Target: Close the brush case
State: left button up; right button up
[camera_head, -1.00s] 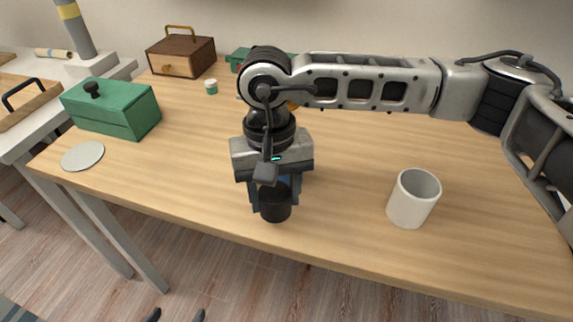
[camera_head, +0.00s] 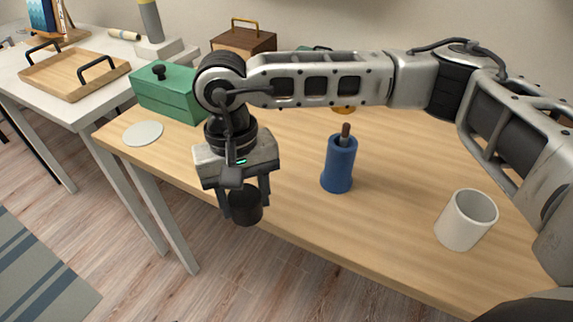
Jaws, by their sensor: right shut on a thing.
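The brush case (camera_head: 338,168) is a blue upright cylinder with a narrower neck, standing on the wooden table near its front edge. A brown rod (camera_head: 345,131) sticks up out of its open top. My right gripper (camera_head: 244,198) is shut on a black cap (camera_head: 245,207). It holds the cap to the left of the case, apart from it, over the table's front edge in the picture. The fingers hide part of the cap's sides. My left gripper is not in view.
A white cup (camera_head: 466,222) stands right of the case. A green box (camera_head: 168,90), a light disc (camera_head: 143,133) and a brown chest (camera_head: 243,41) are on the left and back. The wooden table (camera_head: 300,205) is clear between gripper and case.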

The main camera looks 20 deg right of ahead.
aim_at(335, 178)
jog(key=u, duration=0.55)
jog(key=k, duration=1)
jog(key=z, duration=1.05)
jog(key=i, duration=0.5)
jog(key=u, duration=0.05)
